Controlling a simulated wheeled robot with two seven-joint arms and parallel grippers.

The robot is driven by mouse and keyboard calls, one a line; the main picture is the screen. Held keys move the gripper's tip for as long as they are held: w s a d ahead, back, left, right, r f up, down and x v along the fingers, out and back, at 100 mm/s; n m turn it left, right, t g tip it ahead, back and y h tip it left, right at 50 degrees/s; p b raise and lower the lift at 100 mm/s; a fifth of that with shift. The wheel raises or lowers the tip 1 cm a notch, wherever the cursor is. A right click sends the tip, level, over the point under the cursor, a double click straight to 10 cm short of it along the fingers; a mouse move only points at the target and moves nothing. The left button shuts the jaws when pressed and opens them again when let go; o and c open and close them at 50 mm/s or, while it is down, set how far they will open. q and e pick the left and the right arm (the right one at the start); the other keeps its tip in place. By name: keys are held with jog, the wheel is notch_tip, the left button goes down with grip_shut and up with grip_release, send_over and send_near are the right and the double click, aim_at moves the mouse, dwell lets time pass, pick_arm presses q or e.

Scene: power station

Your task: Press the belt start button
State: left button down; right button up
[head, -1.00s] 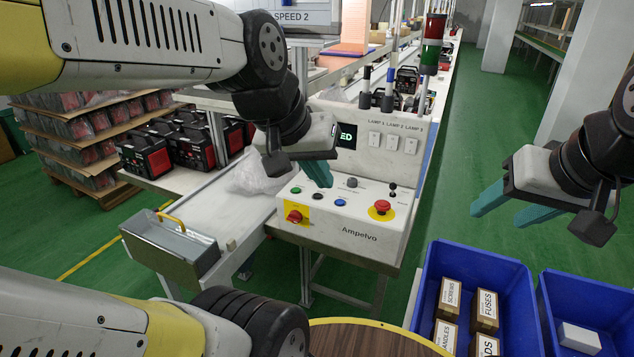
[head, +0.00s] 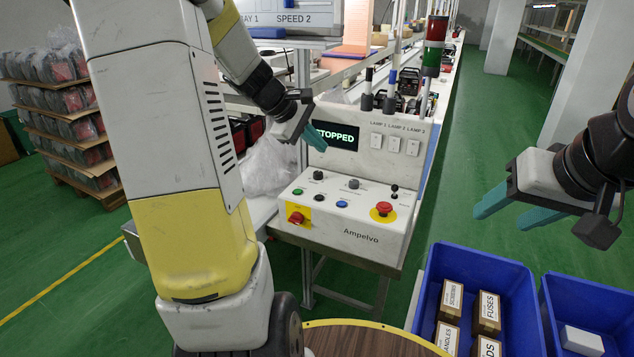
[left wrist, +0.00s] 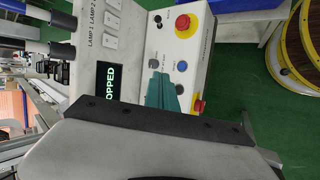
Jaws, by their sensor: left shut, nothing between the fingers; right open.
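The control panel (head: 330,228) marked Ampelvo carries a green button (head: 297,191), a blue button (head: 341,203), black buttons, a grey knob (head: 353,184), a red mushroom button (head: 383,208) and a red switch (head: 295,217) on yellow. Button labels are too small to read. The display (head: 336,134) reads STOPPED. My left gripper (head: 322,137) is shut and empty, above the panel's back left, in front of the display's left edge. In the left wrist view its teal fingers (left wrist: 163,92) overlap the panel, and the green button is not visible. My right gripper (head: 510,208) is open and empty, right of the panel.
Blue bins (head: 475,262) with labelled boxes stand at the front right. A round wooden table (head: 365,340) is in front. A signal tower (head: 434,45) and posts rise behind the panel. A plastic bag (head: 268,165) lies to its left. My left arm hides much of the left side.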

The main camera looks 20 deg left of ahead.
aim_at(295, 191)
pick_arm(q)
jog(key=w+a+f+n+t, duration=0.1)
jog(key=w+a+f+n, duration=0.5)
jog(key=a, duration=0.4)
notch_tip(295, 191, down, 2)
jog(key=shift+w+f+n, duration=0.2)
jog(key=shift+w+n, duration=0.1)
jog(key=shift+w, duration=0.55)
jog(key=shift+f, duration=4.4)
jog(key=shift+f, duration=0.4)
jog(key=shift+f, duration=0.4)
jog(key=shift+r, duration=0.85)
